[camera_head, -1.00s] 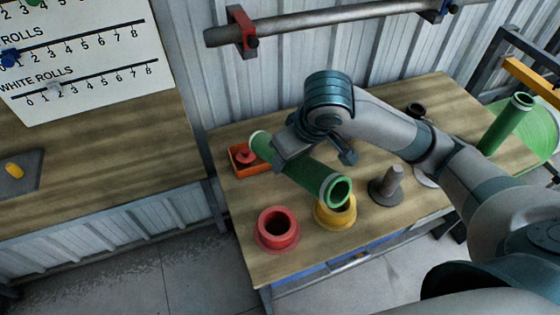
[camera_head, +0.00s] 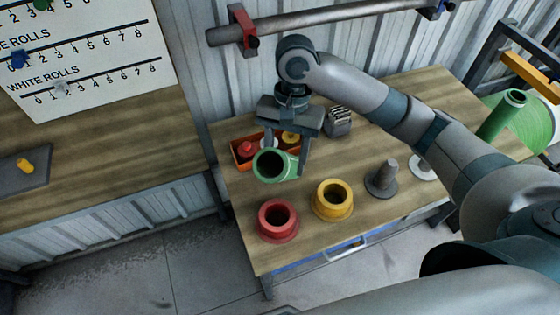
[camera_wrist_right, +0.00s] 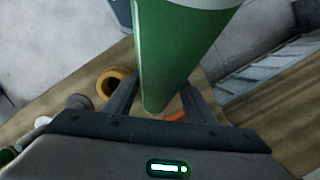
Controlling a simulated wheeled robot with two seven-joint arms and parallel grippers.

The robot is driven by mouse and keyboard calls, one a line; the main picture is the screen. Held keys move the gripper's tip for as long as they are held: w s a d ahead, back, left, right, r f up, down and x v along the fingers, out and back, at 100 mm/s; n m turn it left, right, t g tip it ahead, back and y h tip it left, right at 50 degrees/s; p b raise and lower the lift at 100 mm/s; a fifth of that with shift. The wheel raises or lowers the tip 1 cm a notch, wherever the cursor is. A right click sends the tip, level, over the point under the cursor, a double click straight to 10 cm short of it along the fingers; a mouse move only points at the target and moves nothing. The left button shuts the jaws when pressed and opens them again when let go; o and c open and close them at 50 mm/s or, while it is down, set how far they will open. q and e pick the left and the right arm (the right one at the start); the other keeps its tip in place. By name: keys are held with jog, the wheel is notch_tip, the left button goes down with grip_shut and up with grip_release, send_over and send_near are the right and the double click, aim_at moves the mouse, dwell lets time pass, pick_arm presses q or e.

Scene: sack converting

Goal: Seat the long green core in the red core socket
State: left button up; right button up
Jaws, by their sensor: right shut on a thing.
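The long green core (camera_head: 288,163) is held in my right gripper (camera_head: 285,158) above the table, with its pale-rimmed open end facing the head camera. In the right wrist view the core (camera_wrist_right: 182,45) lies between the two fingers of my right gripper (camera_wrist_right: 160,95), which is shut on it. The red core socket (camera_head: 278,233) stands on the table near its front left corner, in front of and below the core, apart from it. Its round opening is empty. My left gripper is not in view.
A yellow socket (camera_head: 332,212) stands right of the red one, then a grey post on a round base (camera_head: 382,182). An orange tray (camera_head: 242,161) with small coloured parts lies behind the core. A dark slotted block (camera_head: 338,121) stands farther back.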

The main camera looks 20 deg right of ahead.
jog(key=m, duration=0.1)
jog(key=y+p, duration=0.1)
jog(key=m, duration=0.1)
jog(key=shift+s+a+r+m+g+y, duration=0.2)
jog(key=shift+s+r+m+g+y, duration=0.1)
jog(key=shift+r+g+y, duration=0.1)
jog(key=m, duration=0.1)
jog(key=m+y+p, duration=0.1)
jog(key=y, duration=0.1)
jog(key=shift+s+a+r+m+p, duration=0.25)
jog(key=shift+s+m+p, duration=0.15)
jog(key=m+y, duration=0.1)
jog(key=m+t+p, duration=0.1)
jog(key=s+m+y+p, duration=0.1)
jog(key=shift+s+a+r+y, duration=0.1)
jog(key=shift+a+r+y, duration=0.2)
jog(key=shift+a+r, duration=0.1)
jog(key=shift+s+a+r+m+t+y+p, duration=0.1)
jog(key=shift+a+m+t+y+p, duration=0.1)
jog(key=shift+m+t, duration=0.15)
jog(key=shift+s+a+r+m+t+y+p, duration=0.1)
jog(key=shift+m+t+y+p, duration=0.05)
jog(key=shift+m+t+y, duration=0.15)
jog(key=shift+m, duration=0.25)
jog(key=shift+f, duration=0.1)
